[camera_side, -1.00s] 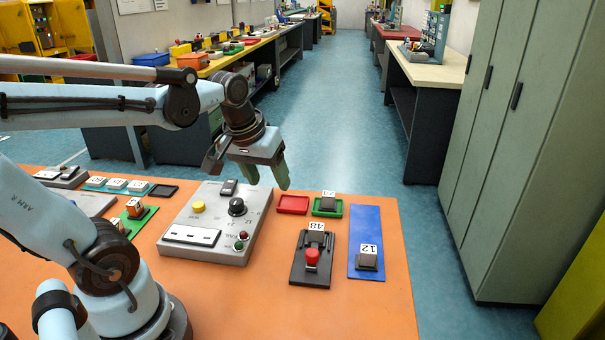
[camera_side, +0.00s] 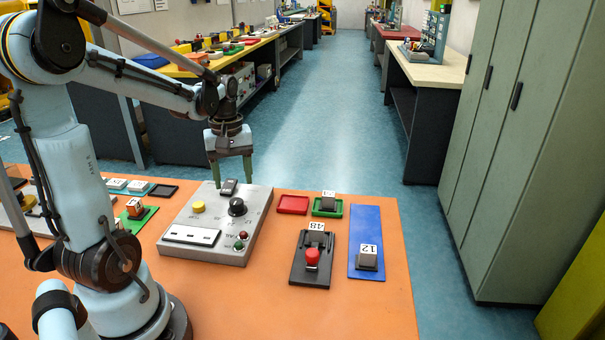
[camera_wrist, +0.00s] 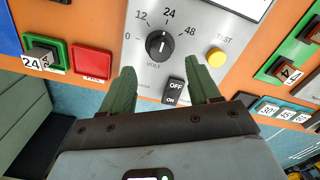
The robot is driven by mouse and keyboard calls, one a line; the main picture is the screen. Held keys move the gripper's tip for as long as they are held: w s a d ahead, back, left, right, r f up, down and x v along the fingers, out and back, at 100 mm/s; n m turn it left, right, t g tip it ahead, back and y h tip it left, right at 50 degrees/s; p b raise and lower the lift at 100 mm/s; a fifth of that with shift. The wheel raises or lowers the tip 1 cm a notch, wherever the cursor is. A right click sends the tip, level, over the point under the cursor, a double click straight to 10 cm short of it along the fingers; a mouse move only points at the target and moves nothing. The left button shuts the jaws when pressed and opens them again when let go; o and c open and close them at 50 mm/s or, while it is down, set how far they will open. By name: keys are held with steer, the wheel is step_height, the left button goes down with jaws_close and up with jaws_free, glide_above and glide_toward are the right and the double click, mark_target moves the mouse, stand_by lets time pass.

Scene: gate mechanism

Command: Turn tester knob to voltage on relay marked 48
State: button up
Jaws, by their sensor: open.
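The tester (camera_side: 215,225) is a grey box lying on the orange table. Its black knob (camera_side: 237,207) also shows in the wrist view (camera_wrist: 159,44), ringed by the marks 0, 12, 24 and 48. The knob's white line appears to point up toward 24. The relay marked 48 (camera_side: 317,238) sits on a black base with a red button, right of the tester; the wrist view does not show it. My gripper (camera_side: 232,180) is open and empty, pointing down above the far end of the tester. In the wrist view its fingers (camera_wrist: 162,80) are below the knob, apart from it.
The tester has a yellow TEST button (camera_wrist: 216,57) and an OFF/ON switch (camera_wrist: 174,91) near the fingers. A red tray (camera_side: 292,204), a green tray with a relay (camera_side: 327,207) and a blue plate with a relay marked 12 (camera_side: 367,258) lie to the right.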

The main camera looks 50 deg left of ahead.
mark_target(236, 201)
steer(key=shift+f, duration=3.45)
steer(key=c, duration=0.8)
steer(key=shift+o, duration=0.2)
steer(key=shift+m, duration=0.4)
steer(key=m, duration=0.3)
steer(key=shift+m, duration=2.5)
